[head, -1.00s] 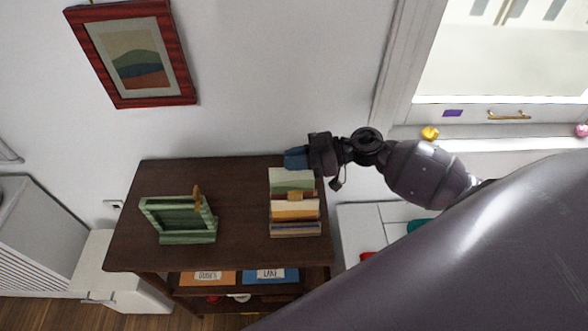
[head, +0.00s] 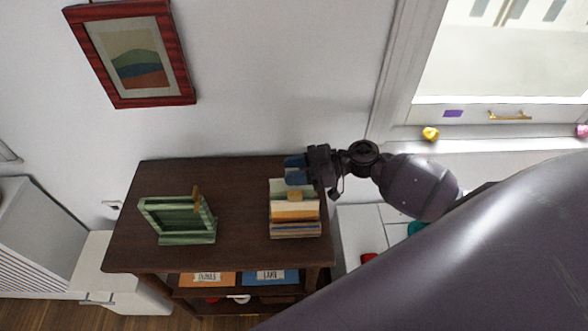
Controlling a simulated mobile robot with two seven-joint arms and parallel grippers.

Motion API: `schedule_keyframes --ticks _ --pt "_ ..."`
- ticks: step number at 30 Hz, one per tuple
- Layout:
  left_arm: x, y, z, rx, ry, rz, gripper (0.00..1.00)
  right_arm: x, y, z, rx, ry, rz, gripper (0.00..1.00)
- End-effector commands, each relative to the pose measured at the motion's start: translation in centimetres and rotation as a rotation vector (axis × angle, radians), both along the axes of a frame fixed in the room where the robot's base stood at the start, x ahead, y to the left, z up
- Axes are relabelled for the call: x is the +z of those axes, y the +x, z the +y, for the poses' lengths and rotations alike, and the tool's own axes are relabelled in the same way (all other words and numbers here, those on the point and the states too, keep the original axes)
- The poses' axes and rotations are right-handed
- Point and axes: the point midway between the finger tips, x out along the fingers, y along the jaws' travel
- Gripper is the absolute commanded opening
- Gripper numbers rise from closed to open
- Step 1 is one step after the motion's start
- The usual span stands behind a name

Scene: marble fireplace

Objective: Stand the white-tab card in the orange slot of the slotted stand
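A block of upright bands in pale green, white, orange and blue (head: 294,216), possibly the slotted stand with cards, is on the right end of the dark cabinet top. An orange-tan tab (head: 295,196) shows in its middle. I cannot tell a white-tab card apart from the other pale parts. My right gripper (head: 294,169), with blue fingertips, is at the far end of this block and hides part of it. Whether it touches or holds anything is too small to tell. My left gripper is not in view.
The dark cabinet top (head: 240,190) is clear between the block and a green framed holder (head: 178,221) on the left. The wall is close behind. A window ledge (head: 490,145) with small items is at the right. My arm covers the lower right.

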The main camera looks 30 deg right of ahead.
Motion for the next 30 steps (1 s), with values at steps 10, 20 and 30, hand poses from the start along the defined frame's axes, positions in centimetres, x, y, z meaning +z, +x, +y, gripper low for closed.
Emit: schedule_keyframes --ticks 10,20,30 --pt "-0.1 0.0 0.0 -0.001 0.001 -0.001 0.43 0.5 -0.7 -1.5 -0.001 -0.002 0.001 0.38" --pt "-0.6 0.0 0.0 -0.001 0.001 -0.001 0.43 1.7 -3.4 -7.0 -0.001 -0.003 0.002 0.38" --pt "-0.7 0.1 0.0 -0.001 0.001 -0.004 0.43 2.6 -5.0 -10.4 -0.001 -0.001 0.000 0.38"
